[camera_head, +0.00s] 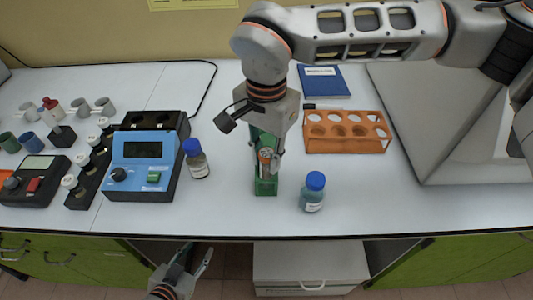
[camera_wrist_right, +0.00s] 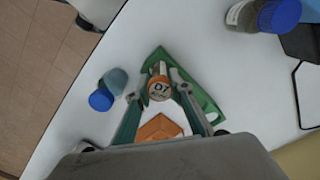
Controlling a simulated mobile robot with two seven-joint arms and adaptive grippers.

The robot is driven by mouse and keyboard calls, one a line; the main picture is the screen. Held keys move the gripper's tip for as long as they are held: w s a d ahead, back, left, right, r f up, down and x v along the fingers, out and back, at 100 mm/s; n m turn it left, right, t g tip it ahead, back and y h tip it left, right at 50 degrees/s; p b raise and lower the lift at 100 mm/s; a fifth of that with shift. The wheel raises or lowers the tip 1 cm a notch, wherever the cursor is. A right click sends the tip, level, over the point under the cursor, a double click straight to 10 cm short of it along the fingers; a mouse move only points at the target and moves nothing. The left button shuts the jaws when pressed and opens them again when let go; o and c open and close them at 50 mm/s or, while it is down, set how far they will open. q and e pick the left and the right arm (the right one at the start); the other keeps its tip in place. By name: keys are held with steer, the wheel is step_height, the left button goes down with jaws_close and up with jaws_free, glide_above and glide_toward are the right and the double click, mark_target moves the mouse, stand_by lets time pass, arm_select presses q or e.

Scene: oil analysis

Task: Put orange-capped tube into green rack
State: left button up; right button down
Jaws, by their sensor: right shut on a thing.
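The green rack (camera_head: 266,187) stands on the white bench at the middle, long side running away from me; it also shows in the right wrist view (camera_wrist_right: 202,88). My right gripper (camera_head: 266,160) points down over the rack and is shut on the orange-capped tube (camera_head: 265,154). My left gripper (camera_head: 190,265) is open and empty, low in front of the bench edge.
Blue-capped bottles stand right (camera_head: 313,192) and left (camera_head: 197,160) of the green rack. An orange rack (camera_head: 345,132) and a blue book (camera_head: 325,82) lie behind right. A blue instrument (camera_head: 140,165) stands left. Bare bench lies right of the right-hand bottle.

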steer(key=c, duration=1.7)
jaws_free()
step_height(320, 180, up, 11)
steer(key=shift+r, duration=0.55)
